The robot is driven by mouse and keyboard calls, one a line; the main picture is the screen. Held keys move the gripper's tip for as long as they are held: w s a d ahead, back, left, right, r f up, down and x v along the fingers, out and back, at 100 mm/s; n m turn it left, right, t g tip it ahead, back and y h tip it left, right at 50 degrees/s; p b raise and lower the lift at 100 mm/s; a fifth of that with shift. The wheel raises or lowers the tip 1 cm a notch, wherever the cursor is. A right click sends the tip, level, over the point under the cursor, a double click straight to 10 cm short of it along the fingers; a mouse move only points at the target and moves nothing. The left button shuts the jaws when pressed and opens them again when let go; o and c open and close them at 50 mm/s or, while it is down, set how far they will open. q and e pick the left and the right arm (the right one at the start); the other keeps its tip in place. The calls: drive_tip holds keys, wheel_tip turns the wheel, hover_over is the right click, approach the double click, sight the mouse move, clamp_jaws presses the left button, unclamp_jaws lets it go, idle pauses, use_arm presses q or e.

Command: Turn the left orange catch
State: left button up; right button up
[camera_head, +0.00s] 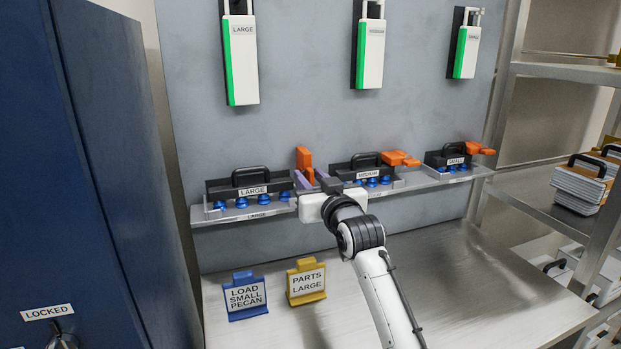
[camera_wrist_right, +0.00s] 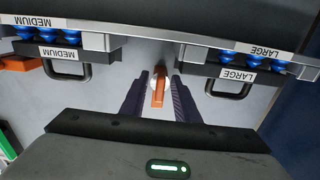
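The left orange catch (camera_head: 304,160) stands upright on the wall beside the large tray (camera_head: 222,190). It also shows in the right wrist view (camera_wrist_right: 159,90), upside down. My right gripper (camera_head: 309,180) is in front of it, with purple fingers open. In the wrist view the fingers (camera_wrist_right: 160,97) lie on either side of the catch, with a gap on both sides. How deep the catch sits between them is hard to tell. My left gripper is in neither view.
The medium tray (camera_head: 343,170) and small tray (camera_head: 432,160) stand to the right on the ledge (camera_head: 410,187); their orange catches (camera_head: 402,158) (camera_head: 480,148) point sideways. Blue LOAD SMALL PECAN (camera_head: 244,296) and yellow PARTS LARGE (camera_head: 306,281) signs stand on the bench. A blue locked cabinet (camera_head: 100,150) stands left.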

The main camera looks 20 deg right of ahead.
drive_tip(key=s+b, duration=0.1)
drive_tip(key=s, duration=0.9)
drive_tip(key=shift+s+d, duration=0.15)
idle(0.4)
